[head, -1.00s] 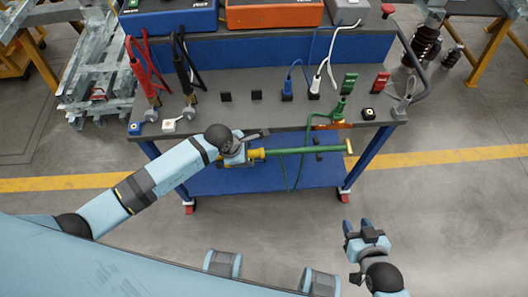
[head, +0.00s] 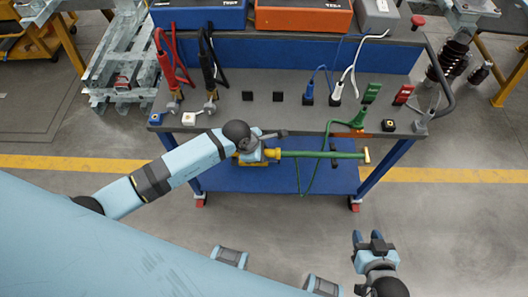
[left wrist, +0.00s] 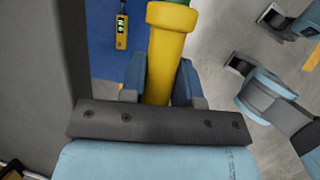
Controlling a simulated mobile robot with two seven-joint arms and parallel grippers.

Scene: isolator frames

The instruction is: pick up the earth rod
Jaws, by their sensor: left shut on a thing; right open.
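The earth rod is a long green rod (head: 318,154) with a yellow handle at its left and a brass-coloured tip at its right. It lies level in front of the trolley's top edge, above the lower shelf. My left gripper (head: 262,155) is shut on its yellow handle. In the left wrist view the yellow handle (left wrist: 168,55) stands between the two fingers. A green cable runs from a green clamp (head: 357,119) on the trolley top and hangs down past the rod. My right gripper (head: 368,240) is open and empty, low in the picture, apart from the rod.
The grey trolley top (head: 290,112) carries red and black clamps, blue and white leads, and small blocks. A blue lower shelf (head: 235,182) is below; a yellow device (left wrist: 121,30) shows there in the left wrist view. The floor in front is clear.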

